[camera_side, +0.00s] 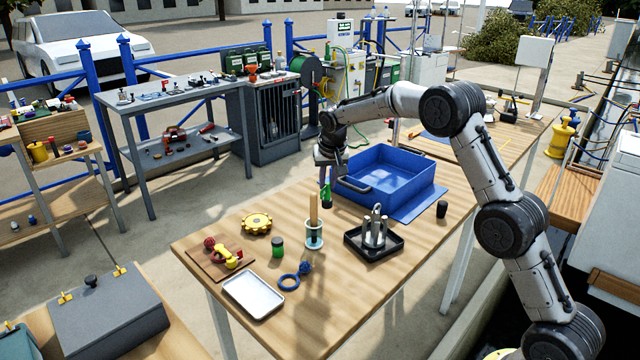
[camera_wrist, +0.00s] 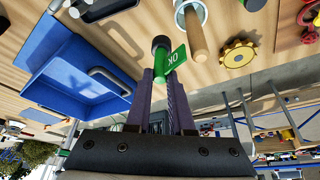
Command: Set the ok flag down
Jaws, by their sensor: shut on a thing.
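The ok flag (camera_side: 326,192) is a small green flag marked "OK" on a green stem with a dark round base. It also shows in the wrist view (camera_wrist: 174,64). My gripper (camera_side: 324,178) is shut on its stem, and the flag points down with the dark base lowest. The fingers also show in the wrist view (camera_wrist: 160,88), one on each side of the stem. The flag is over the wooden table (camera_side: 215,247), beside the blue bin's left side. I cannot tell whether its base touches the table.
The blue bin (camera_side: 410,184) is right of the flag. A wooden peg in a holder (camera_side: 314,235) stands in front. A black tray with metal cylinders (camera_side: 374,254), a yellow gear (camera_side: 256,223), a green jar (camera_side: 277,247) and a white tray (camera_side: 253,294) are nearby. The near right tabletop is clear.

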